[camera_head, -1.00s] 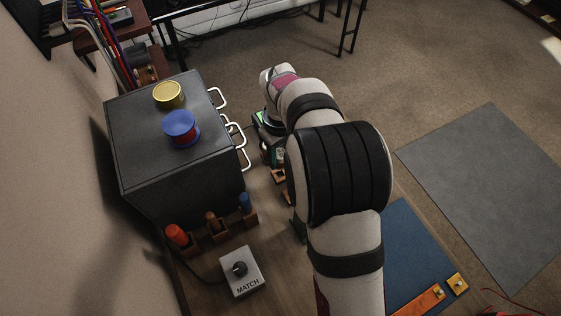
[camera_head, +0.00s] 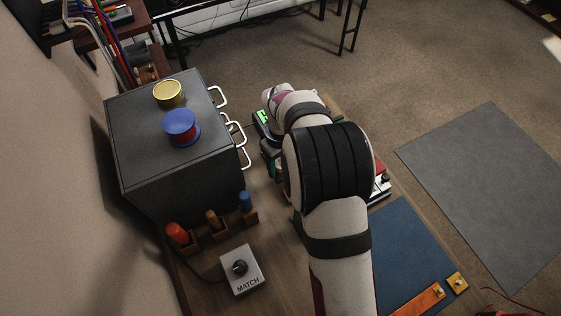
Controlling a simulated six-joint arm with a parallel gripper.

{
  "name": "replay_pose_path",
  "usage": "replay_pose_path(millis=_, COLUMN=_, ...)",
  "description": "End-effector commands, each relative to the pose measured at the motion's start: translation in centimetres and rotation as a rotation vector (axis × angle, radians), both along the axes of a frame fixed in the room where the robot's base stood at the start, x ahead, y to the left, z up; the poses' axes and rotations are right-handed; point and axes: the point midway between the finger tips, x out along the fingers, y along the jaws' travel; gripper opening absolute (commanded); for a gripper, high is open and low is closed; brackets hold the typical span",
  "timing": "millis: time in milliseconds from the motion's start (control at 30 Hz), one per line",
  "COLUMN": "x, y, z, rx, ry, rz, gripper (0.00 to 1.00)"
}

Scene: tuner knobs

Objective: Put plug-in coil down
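A blue spool with a red winding (camera_head: 182,127) stands on top of the black cabinet (camera_head: 136,142). A yellow spool (camera_head: 169,93) stands behind it there. Red-orange (camera_head: 176,233), brown (camera_head: 211,218) and blue (camera_head: 246,202) cylinders stand in small wooden holders in front of the cabinet. I cannot tell which of these, if any, is the plug-in coil. My arm reaches away over the bench, right of the cabinet.
A MATCH box with a black knob (camera_head: 240,268) sits at the front of the wooden bench. White handles (camera_head: 236,133) stick out from the cabinet towards my arm. A device with a green display (camera_head: 263,117) is close to my wrist. A blue mat (camera_head: 406,254) lies right of my arm.

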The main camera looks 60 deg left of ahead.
Motion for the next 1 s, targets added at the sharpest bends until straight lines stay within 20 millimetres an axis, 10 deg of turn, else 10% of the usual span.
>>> replay_pose_path(millis=400, x=0.0, y=0.0, z=0.6, rx=0.002, ry=-0.001, rz=0.0, gripper=0.71)
replay_pose_path(millis=800, x=0.0, y=0.1, z=11.1, rx=0.003, ry=0.0, rz=0.0, gripper=0.71)
replay_pose_path(millis=1000, x=0.0, y=0.0, z=13.2, rx=0.0, ry=0.0, rz=0.0, gripper=0.71)
